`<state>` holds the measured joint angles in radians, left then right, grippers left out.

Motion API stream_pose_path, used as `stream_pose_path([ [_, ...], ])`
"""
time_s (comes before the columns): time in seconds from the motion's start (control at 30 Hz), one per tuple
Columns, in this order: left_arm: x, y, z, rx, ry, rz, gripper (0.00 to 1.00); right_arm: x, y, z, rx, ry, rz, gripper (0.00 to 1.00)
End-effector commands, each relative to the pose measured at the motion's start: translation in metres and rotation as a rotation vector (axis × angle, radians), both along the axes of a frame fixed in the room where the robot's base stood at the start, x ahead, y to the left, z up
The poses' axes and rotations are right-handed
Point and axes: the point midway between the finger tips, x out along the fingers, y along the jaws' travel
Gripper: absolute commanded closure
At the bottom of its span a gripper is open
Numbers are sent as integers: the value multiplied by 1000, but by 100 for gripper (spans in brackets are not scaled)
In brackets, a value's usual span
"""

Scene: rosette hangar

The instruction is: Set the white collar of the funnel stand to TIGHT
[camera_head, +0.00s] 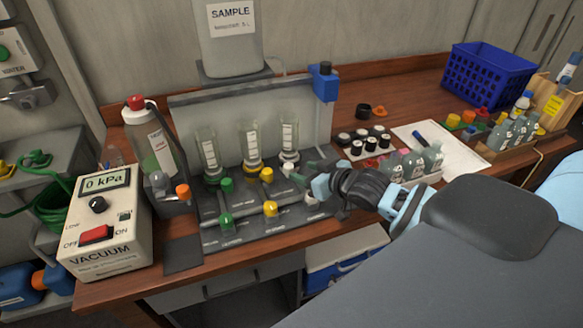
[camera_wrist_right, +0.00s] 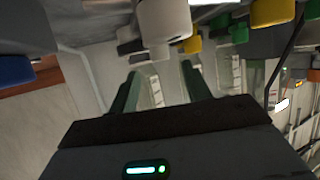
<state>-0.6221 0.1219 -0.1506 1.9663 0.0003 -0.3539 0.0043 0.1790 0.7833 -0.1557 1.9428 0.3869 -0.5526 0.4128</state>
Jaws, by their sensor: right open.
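The funnel stand (camera_head: 262,232) is a grey rack on the wooden bench with three clear funnels, fitted in green, yellow and white. In the right wrist view a large white fitting (camera_wrist_right: 164,25) hangs at the top, beyond the open fingers (camera_wrist_right: 160,85). Nothing is between the fingers, and no contact shows. The collar's setting mark cannot be read. My left gripper is not in view.
A yellow collar (camera_head: 266,175) and a green collar (camera_head: 226,185) stand left of the white one. A lower white knob (camera_head: 312,204) sits below the gripper. Small bottles (camera_head: 412,166) are close on the right, a vacuum box (camera_head: 105,222) at left.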

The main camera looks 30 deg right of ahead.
Motion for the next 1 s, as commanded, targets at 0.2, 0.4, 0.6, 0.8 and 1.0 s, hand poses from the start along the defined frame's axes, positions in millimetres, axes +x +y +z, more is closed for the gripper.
stream_pose_path([
  [0.2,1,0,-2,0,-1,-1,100,28,4,-12,1,0,0,52],
  [0.4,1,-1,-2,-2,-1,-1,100,46,7,-19,0,-1,0,52],
  [0.6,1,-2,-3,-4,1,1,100,53,9,-22,-1,-1,0,52],
  [0.8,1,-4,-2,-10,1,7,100,53,9,-22,0,-1,1,52],
  [1.0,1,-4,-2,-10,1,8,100,53,9,-22,0,-1,1,73],
])
